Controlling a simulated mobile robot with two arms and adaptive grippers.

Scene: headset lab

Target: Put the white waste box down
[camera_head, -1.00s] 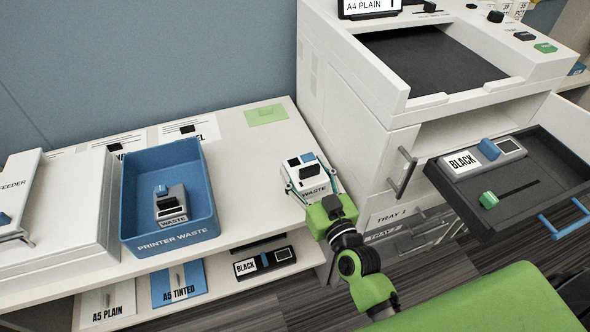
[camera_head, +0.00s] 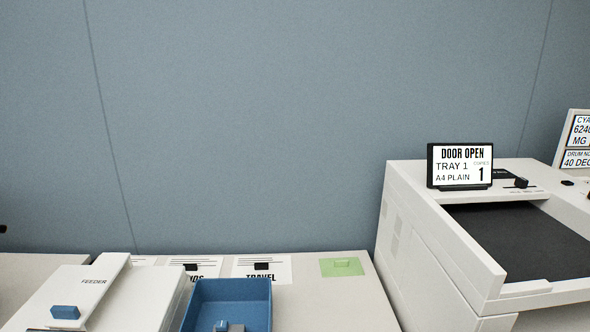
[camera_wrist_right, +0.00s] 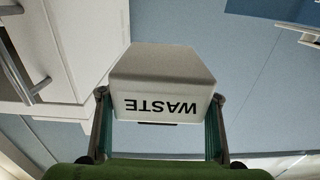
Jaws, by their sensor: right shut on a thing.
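The white waste box (camera_wrist_right: 162,88) fills the middle of the right wrist view, its WASTE label upside down in that picture. My right gripper (camera_wrist_right: 160,102) has one finger on each side of the box and is shut on it. I cannot tell whether the box touches the table. In the head view, neither gripper nor the held box is visible. The blue printer waste tray (camera_head: 240,289) is cut off at the bottom edge, with the top of a grey and blue item (camera_head: 228,326) in it.
Bare white tabletop (camera_head: 330,305) lies right of the tray, with a green card (camera_head: 341,267) at its back. The white feeder (camera_head: 140,290) stands left of the tray. The printer (camera_head: 440,265) bounds the right side; its screen (camera_head: 460,166) reads DOOR OPEN.

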